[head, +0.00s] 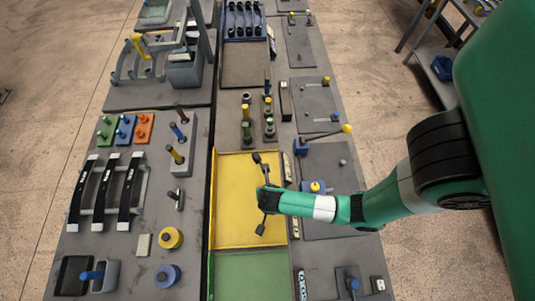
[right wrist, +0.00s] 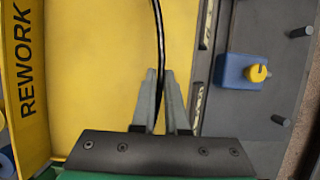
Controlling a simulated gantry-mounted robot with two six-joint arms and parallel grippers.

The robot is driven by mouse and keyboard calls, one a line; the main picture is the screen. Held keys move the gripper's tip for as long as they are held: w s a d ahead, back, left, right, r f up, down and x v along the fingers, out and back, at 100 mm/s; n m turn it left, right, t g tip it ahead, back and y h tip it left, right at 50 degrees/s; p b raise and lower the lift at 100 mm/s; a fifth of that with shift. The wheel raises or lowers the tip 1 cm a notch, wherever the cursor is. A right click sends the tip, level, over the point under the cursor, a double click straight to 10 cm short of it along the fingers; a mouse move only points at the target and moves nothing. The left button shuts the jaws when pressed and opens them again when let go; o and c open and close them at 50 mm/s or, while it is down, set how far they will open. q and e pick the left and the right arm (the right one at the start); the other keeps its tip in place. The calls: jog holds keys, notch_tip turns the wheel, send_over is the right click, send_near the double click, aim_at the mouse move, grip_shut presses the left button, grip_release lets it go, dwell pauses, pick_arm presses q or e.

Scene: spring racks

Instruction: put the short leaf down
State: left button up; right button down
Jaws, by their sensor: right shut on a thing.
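My right gripper (head: 266,198) is over the yellow tray (head: 234,200), its arm coming in from the right. It is shut on the short leaf (head: 261,229), a dark strip whose two ends stick out on either side of the jaws. In the right wrist view the leaf (right wrist: 160,45) shows edge-on as a thin, slightly bowed black strip between the fingers (right wrist: 160,105). The yellow tray's wall there reads REWORK (right wrist: 33,75). I cannot tell whether the leaf touches the tray floor. My left gripper is not in view.
A green tray (head: 250,275) adjoins the yellow one at the near side. A rack with three long black leaves (head: 104,190) stands at left. A blue block with a yellow knob (right wrist: 238,72) sits right of the tray.

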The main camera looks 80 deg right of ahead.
jog(key=x, duration=0.1)
jog(key=b+x, duration=0.1)
jog(key=shift+w+a+f, duration=0.1)
jog(key=shift+a+f, duration=0.05)
jog(key=shift+f, duration=0.7)
jog(key=shift+f, duration=0.1)
jog(key=c, duration=0.9)
grip_release()
jog(key=shift+c, duration=0.2)
jog(key=shift+r, duration=0.2)
jog(key=p+v, duration=0.2)
jog(key=v, duration=1)
jog(key=shift+p, duration=0.3)
jog(key=shift+f, duration=0.1)
